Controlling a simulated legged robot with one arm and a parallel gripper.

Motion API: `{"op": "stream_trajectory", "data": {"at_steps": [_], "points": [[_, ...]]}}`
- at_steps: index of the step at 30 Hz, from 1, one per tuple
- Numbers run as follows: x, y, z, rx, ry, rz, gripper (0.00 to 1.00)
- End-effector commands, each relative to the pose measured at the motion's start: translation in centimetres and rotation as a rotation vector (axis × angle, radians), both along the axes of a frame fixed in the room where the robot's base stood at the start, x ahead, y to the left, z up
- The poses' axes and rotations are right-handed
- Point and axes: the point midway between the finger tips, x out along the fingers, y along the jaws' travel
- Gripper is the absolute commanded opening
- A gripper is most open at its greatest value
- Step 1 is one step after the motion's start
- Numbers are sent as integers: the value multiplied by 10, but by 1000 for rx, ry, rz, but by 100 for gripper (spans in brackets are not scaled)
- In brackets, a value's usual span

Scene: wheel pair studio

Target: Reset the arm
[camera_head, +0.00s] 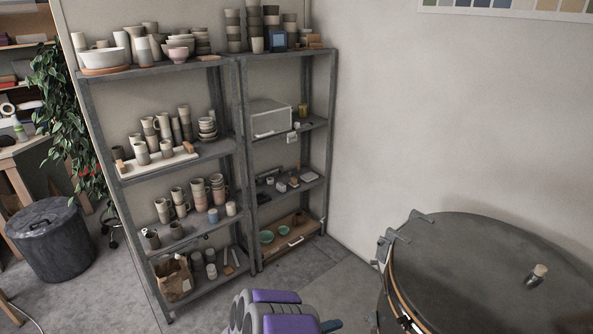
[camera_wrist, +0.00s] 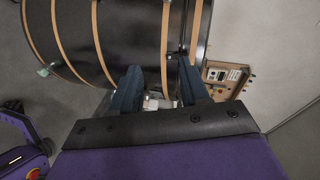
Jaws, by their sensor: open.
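My gripper (camera_wrist: 158,92) shows in the wrist view, with two dark blue fingers spread apart and nothing seen between them. A large dark drum-like kiln with light brown bands (camera_wrist: 130,30) lies beyond the fingers in that view. In the head view, my purple and grey arm (camera_head: 275,312) is at the bottom centre, left of the round kiln (camera_head: 480,260). The fingertips are not clear in the head view.
Grey metal shelves (camera_head: 240,130) with pots, cups and bowls stand against the wall. A dark lidded bin (camera_head: 50,245) and a hanging plant (camera_head: 70,120) are at the left. Bare floor (camera_head: 115,300) lies in front of the shelves. A small cork-like plug (camera_head: 537,272) sits on the kiln lid.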

Motion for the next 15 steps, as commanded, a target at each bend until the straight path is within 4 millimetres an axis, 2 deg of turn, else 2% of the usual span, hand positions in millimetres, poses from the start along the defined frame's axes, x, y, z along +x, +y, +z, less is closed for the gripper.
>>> {"op": "stream_trajectory", "data": {"at_steps": [4, 8, 12, 15], "points": [[45, 51, 7, 238, 80, 195, 45], [78, 101, 31, 394, 143, 414, 45], [96, 151, 72, 505, 206, 679, 45], [99, 180, 109, 539, 244, 876, 45]]}}
